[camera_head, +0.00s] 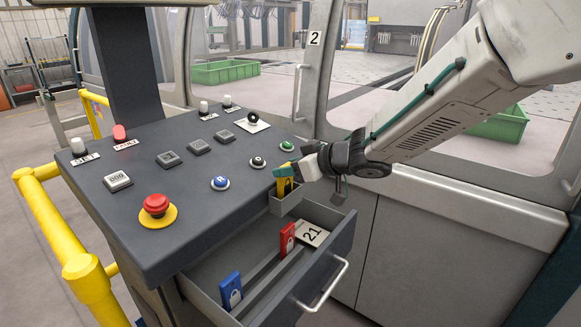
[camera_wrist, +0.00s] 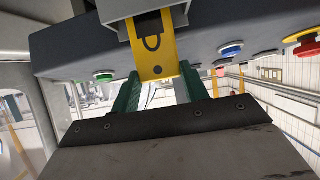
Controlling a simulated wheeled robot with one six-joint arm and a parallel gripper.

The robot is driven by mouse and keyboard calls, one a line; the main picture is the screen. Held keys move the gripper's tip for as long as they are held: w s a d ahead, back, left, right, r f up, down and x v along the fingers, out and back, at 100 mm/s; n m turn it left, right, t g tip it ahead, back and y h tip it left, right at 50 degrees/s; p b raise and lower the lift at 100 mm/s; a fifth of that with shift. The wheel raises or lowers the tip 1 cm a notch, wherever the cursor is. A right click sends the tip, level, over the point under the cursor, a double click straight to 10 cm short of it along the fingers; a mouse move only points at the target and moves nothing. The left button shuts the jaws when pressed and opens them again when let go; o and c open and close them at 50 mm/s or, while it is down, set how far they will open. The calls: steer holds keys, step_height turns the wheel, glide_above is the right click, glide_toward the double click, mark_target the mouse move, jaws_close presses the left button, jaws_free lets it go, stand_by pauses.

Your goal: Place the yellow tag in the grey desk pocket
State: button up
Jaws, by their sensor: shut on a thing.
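The yellow tag (camera_head: 284,187) stands upright at the grey desk pocket (camera_head: 285,206) on the desk's front right side. Its lower end appears to be inside the pocket's mouth. My gripper (camera_head: 288,174) is shut on its upper part, just above the pocket. In the wrist view, the yellow tag (camera_wrist: 157,62) with a dark padlock mark lies between the green fingers of my gripper (camera_wrist: 160,76). Its far end is hidden by the grey pocket (camera_wrist: 125,10). How deep it sits cannot be told.
The desk top carries several buttons and a red emergency stop (camera_head: 156,204). A yellow rail (camera_head: 50,222) stands at left.

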steer(key=shift+f, duration=0.1)
steer(key=o, duration=1.2)
